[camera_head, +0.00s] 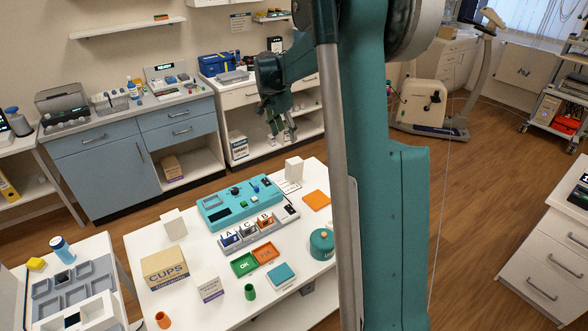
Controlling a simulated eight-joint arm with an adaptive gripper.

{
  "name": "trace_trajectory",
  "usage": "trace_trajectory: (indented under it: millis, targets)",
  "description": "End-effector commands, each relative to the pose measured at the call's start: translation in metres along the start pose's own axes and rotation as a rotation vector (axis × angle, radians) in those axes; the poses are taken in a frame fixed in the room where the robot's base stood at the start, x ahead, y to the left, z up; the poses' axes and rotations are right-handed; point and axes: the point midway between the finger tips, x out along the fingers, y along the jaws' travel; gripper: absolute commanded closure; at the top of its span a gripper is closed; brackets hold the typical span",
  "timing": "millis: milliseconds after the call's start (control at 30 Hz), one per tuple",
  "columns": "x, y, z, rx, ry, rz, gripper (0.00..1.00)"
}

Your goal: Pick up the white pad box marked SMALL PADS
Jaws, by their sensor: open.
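A small white box (209,289) with purple lettering stands upright near the front edge of the white table, right of the tan CUPS box (164,267). Its print is too small to read surely, but it looks like the pad box. My gripper (283,138) is open and empty, pointing down. It hangs in the air towards the back of the table, in the picture well above and to the right of the white box, clearly apart from it.
Around the box are a green OK tray (243,264), an orange tray (266,253), a teal pad (281,275), a green cup (250,292) and an orange cup (163,320). A teal device (215,209) stands behind. My arm hides the table's right side.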

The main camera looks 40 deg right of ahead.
Motion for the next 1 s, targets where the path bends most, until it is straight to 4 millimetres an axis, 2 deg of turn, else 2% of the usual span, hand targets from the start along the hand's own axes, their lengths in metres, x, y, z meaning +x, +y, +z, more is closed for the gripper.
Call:
trace_trajectory:
  millis: [200,533,1000]
  targets:
    - [0.029,-0.011,-0.027,0.087,0.0,0.039,0.52]
    - [0.061,-0.018,-0.051,0.175,0.002,0.078,0.52]
    - [0.168,-0.014,-0.02,0.174,0.002,0.077,0.52]
